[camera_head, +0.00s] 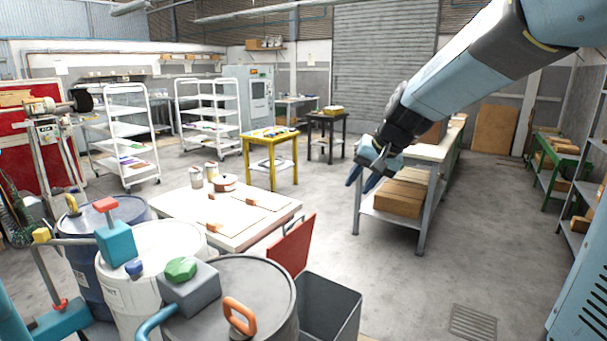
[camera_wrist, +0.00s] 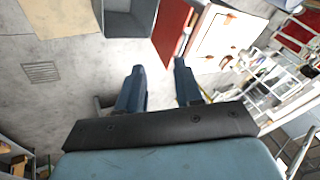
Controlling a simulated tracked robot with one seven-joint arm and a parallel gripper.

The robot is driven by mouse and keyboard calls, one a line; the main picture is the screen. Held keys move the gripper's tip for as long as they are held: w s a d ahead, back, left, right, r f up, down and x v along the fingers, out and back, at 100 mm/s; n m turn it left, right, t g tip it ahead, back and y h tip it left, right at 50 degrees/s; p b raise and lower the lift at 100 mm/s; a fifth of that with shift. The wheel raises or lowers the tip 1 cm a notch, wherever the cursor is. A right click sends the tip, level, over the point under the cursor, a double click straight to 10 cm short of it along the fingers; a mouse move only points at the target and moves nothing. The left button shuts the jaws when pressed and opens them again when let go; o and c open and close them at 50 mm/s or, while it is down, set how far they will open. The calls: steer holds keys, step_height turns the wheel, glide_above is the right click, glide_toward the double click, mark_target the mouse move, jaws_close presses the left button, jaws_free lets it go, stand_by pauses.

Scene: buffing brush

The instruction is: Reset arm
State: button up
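My arm reaches in from the upper right in the head view, and my gripper (camera_head: 362,178) hangs in the air, pointing down and to the left. It is in front of a grey workbench (camera_head: 424,205) that carries cardboard boxes on its lower shelf. In the wrist view, the two blue fingers of my gripper (camera_wrist: 159,72) stand apart with bare floor between them. My gripper is open and holds nothing.
A white table (camera_head: 190,205) with cans and small brown pieces stands left of centre. Drums (camera_head: 255,290) with coloured valves and a grey open bin (camera_head: 328,312) are in the foreground. A yellow table (camera_head: 270,140) stands behind.

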steer(key=s+d+h, duration=0.1)
steer(key=s+d, duration=0.2)
steer(key=s, duration=0.5)
steer(key=s+d+n+h, duration=0.1)
steer(key=s+d, duration=0.2)
steer(key=s, duration=0.5)
steer(key=s+d+n+t+h, duration=0.1)
steer(key=s+d, duration=0.3)
steer(key=s, duration=0.4)
steer(key=shift+s+r+h, duration=0.15)
steer(key=shift+r+h, duration=0.2)
steer(key=shift+h, duration=0.25)
